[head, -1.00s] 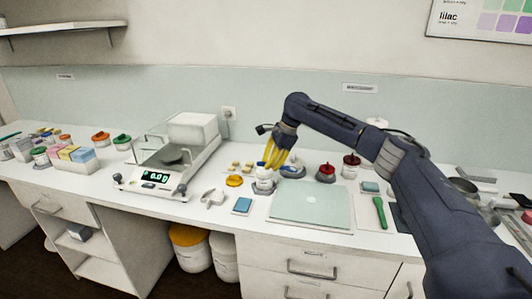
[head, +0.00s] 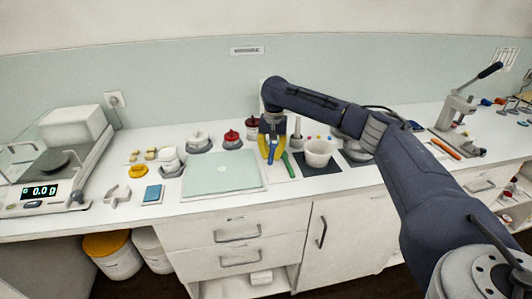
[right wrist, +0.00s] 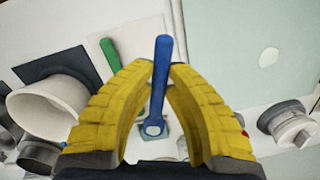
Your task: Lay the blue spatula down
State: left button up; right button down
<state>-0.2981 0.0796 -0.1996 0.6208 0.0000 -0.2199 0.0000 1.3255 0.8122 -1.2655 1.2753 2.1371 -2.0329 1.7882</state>
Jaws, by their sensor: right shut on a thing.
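My right gripper (head: 271,158) points down over the bench, right of the pale green mat (head: 222,172). Its yellow fingers are closed around the blue spatula (right wrist: 160,80), whose shaft shows between them in the right wrist view. In the head view the fingers mostly hide the spatula. A green spatula (head: 288,165) lies on the bench just right of the gripper and also shows in the right wrist view (right wrist: 110,55). I cannot tell whether the blue spatula touches the bench. My left gripper is not in view.
A white cup (head: 318,155) stands on a dark mat (head: 322,170) right of the gripper. Red-topped jars stand behind and to the left. A scale (head: 42,195) is at far left, and a lever press (head: 462,115) is at right.

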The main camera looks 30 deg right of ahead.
aim_at(271, 173)
jog(key=shift+f+n+h, duration=0.1)
jog(key=shift+n+h, duration=0.2)
jog(key=shift+n, duration=0.2)
jog(key=shift+f, duration=0.1)
jog(key=shift+f, duration=2.35)
jog(key=shift+f, duration=0.8)
jog(key=c, duration=1.3)
grip_release()
jog(key=shift+c, duration=0.2)
jog(key=shift+r, duration=0.1)
notch_tip(271, 173, up, 12)
jog(key=shift+w+f, duration=0.1)
